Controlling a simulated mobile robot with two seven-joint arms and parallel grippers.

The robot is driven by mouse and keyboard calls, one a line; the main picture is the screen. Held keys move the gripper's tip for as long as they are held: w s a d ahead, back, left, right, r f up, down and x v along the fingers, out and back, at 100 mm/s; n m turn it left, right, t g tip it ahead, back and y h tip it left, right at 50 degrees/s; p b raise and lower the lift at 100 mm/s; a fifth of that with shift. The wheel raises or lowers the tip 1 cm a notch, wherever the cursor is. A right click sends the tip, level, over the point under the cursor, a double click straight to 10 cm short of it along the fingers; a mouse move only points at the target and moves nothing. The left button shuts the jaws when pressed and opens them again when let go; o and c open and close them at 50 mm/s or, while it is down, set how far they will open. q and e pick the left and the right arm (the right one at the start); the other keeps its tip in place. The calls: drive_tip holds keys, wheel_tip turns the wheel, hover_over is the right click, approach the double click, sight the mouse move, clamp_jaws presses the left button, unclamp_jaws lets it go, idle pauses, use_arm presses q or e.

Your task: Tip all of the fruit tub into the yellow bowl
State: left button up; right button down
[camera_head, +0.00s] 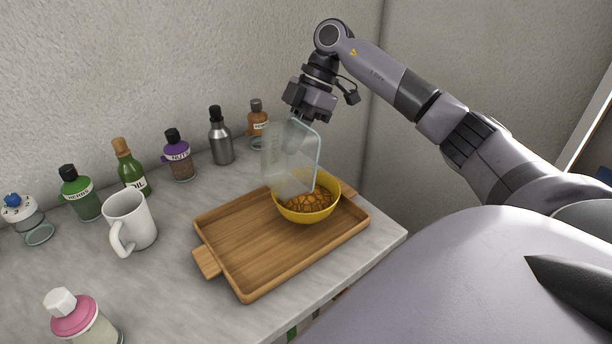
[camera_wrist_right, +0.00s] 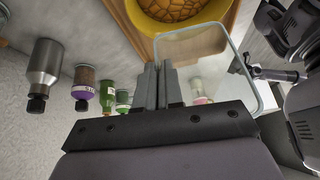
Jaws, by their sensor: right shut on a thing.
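The yellow bowl (camera_head: 309,211) stands on the right end of a wooden tray, and orange-brown pieces (camera_head: 308,201) lie in it. The clear fruit tub (camera_head: 283,165) is tipped on its side over the bowl, and I see nothing inside it. My right gripper (camera_head: 297,124) is shut on the tub's wall from above. In the right wrist view, the fingers (camera_wrist_right: 160,66) pinch the tub (camera_wrist_right: 247,84), and the bowl (camera_wrist_right: 144,22) with its orange-brown contents shows beyond. My left gripper does not show in either view.
The wooden tray (camera_head: 254,277) lies near the counter's front edge. A white mug (camera_head: 132,222) stands left of it. Several bottles, including a steel one (camera_head: 220,140), line the wall behind.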

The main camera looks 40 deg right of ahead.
sight(262, 158)
drive_tip(key=a+h, duration=0.2)
drive_tip(key=h, duration=0.1)
drive_tip(key=shift+w+a+r, duration=0.1)
drive_tip(key=shift+w+a, duration=0.1)
drive_tip(key=shift+w+a+g+h, duration=0.2)
drive_tip(key=shift+a+g+h, duration=0.1)
drive_tip(key=shift+a+h, duration=0.8)
drive_tip(key=shift+w+a+r+n+g+h, duration=0.15)
drive_tip(key=shift+a+r+h, duration=0.35)
drive_tip(key=shift+h, duration=0.3)
drive_tip(key=shift+a+r+n+g+h, duration=0.15)
drive_tip(key=shift+a+r+h, duration=0.3)
drive_tip(key=shift+h, duration=0.35)
drive_tip(key=shift+a+f+h, duration=0.35)
drive_tip(key=shift+a+h, duration=0.15)
drive_tip(key=shift+h, duration=0.5)
drive_tip(key=w+a+f+n+g+h, duration=0.1)
drive_tip(key=a+f+h, duration=0.5)
drive_tip(key=a+h, duration=0.2)
drive_tip(key=shift+w+a+f+g+h, duration=0.3)
drive_tip(key=shift+a+f+h, duration=0.1)
drive_tip(key=shift+a, duration=0.1)
drive_tip(key=shift+r, duration=0.1)
